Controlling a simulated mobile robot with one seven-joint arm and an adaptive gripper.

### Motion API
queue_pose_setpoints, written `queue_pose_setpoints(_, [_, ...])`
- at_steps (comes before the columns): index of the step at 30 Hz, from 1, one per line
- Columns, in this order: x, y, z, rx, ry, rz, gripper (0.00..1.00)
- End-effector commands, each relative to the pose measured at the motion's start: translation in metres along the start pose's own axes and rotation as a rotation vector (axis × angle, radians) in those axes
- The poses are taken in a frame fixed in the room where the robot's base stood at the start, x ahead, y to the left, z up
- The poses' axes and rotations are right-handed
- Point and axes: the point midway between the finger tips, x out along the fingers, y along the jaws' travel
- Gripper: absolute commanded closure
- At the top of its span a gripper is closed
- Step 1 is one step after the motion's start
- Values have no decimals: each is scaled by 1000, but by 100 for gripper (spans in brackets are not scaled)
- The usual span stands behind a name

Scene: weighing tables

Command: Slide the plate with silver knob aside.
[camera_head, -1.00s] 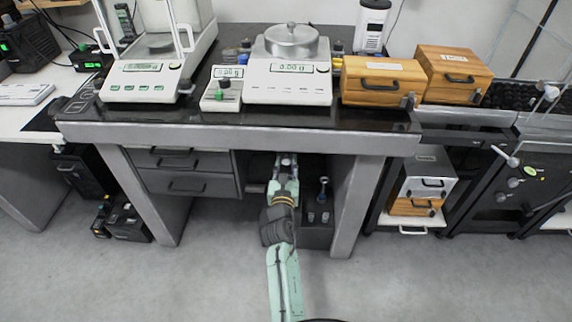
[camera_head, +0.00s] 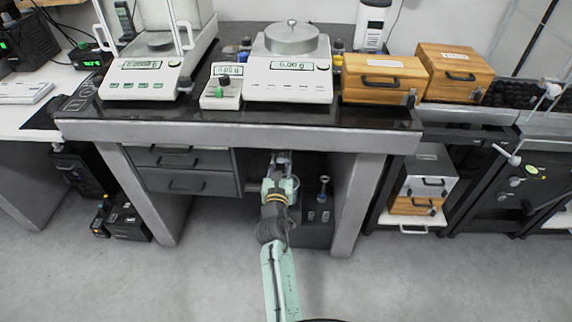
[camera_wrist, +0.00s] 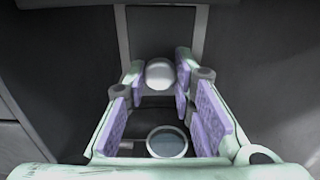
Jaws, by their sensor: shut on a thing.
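A round silver knob (camera_wrist: 160,74) stands in front of a grey upright plate (camera_wrist: 165,32) in the wrist view. My gripper (camera_wrist: 161,78) has its purple-padded fingers closed on the knob from both sides. In the head view my gripper (camera_head: 281,160) reaches under the table's front edge, into the dark opening between the drawers and the right leg. There the knob and most of the plate are hidden by my arm and the shadow.
The stone-topped table (camera_head: 240,135) overhangs my arm. Grey drawers (camera_head: 187,184) stand left of the opening, and a table leg (camera_head: 357,205) stands right. A dark box with small items (camera_head: 318,225) sits close to my arm's right. The front floor is clear.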

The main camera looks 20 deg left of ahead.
Motion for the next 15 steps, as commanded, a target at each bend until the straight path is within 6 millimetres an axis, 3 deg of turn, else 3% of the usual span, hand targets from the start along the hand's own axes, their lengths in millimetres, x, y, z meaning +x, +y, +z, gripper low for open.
queue_pose_setpoints(3, [1,32,-5,2,-5,4,100])
queue_pose_setpoints(7, [1,59,-2,1,-4,3,100])
queue_pose_setpoints(15, [0,73,1,2,-4,-3,100])
